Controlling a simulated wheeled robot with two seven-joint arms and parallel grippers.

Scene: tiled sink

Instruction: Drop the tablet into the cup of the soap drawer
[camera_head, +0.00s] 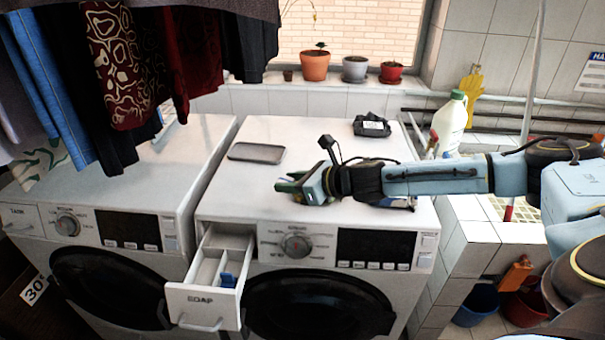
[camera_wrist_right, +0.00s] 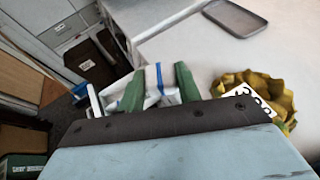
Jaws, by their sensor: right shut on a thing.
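My right gripper (camera_head: 290,187) reaches in from the right above the front part of the right washer's top. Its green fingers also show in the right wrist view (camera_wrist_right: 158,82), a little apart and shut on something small. The tablet is not clear in either view; white and blue shapes show around the fingertips, and I cannot tell tablet from drawer there. The soap drawer (camera_head: 202,307) is pulled out at the washer's front left, below and left of the gripper. It has white dividers and a blue piece (camera_head: 228,280) inside. My left gripper is not in view.
A grey tray (camera_head: 257,152) and a dark packet (camera_head: 372,126) lie on the right washer (camera_head: 310,140). A crumpled yellow bag (camera_wrist_right: 285,97) lies near the gripper in the wrist view. Clothes (camera_head: 125,60) hang at upper left. A white bottle (camera_head: 450,122) stands at right.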

